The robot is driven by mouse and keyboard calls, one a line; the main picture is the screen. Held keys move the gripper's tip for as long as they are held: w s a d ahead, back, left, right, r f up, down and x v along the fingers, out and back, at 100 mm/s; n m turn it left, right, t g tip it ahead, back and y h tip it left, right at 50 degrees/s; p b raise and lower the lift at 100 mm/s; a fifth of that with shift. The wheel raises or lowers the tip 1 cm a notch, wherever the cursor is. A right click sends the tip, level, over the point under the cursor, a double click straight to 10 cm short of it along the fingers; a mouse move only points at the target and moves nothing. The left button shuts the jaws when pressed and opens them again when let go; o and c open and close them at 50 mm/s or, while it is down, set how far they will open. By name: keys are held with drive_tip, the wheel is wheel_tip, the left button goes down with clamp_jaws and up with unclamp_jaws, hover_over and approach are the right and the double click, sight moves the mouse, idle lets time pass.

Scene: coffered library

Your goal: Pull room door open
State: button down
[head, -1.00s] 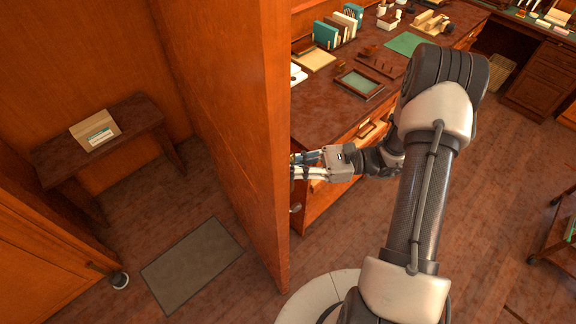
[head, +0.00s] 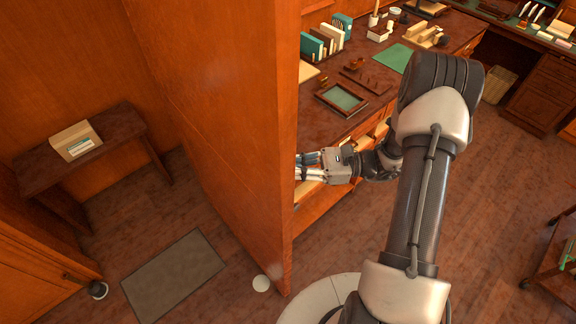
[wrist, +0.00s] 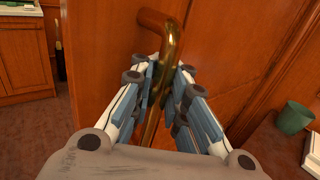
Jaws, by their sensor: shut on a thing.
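The room door (head: 215,120) is a tall orange-brown wooden panel in the middle of the head view, its free edge toward me. My gripper (head: 302,167) is at the door's right face in the head view, its tips partly hidden behind the door edge. In the wrist view, a bent brass handle (wrist: 163,50) stands out from the door (wrist: 105,50). My gripper (wrist: 166,95) is shut around the handle's upright part, fingers on both sides of it.
A long desk (head: 385,97) with books and trays stands close behind my gripper. Left of the door are a small side table (head: 120,125) and a grey mat (head: 173,277). A round white disc (head: 261,283) lies by the door's foot. Open floor (head: 480,190) is at right.

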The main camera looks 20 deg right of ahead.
drive_tip(key=shift+s+f, duration=0.2)
drive_tip(key=shift+s, duration=0.05)
drive_tip(key=c, duration=1.8)
unclamp_jaws()
drive_tip(key=shift+s+d+r, duration=0.1)
drive_tip(key=shift+c, duration=0.2)
drive_tip(key=shift+o, duration=1.4)
drive_tip(key=shift+r, duration=0.1)
drive_tip(key=v, duration=1.2)
